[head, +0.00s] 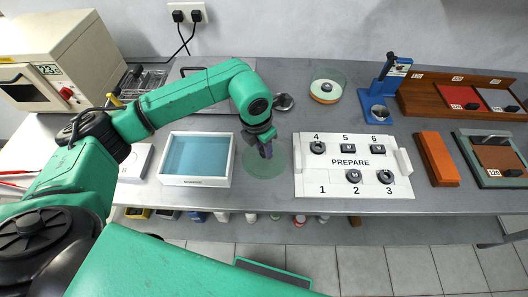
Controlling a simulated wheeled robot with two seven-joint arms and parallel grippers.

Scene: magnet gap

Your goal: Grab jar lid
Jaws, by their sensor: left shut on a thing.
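My left gripper (266,152) points down between the white tray and the numbered board. It is shut at the middle of a clear greenish round lid (264,170), which looks like the jar lid. The fingers hide the part they hold. I cannot tell whether the lid touches the table. A round clear glass jar (327,76) stands farther back to the right, with a white and orange disc (326,91) inside. My right gripper is not in view.
A white tray with a blue inside (227,152) is close on the left. The white PREPARE board (308,180) with several dark round pieces is close on the right. A blue stand (378,92), an orange block (437,158) and a wooden rack (415,102) lie farther right.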

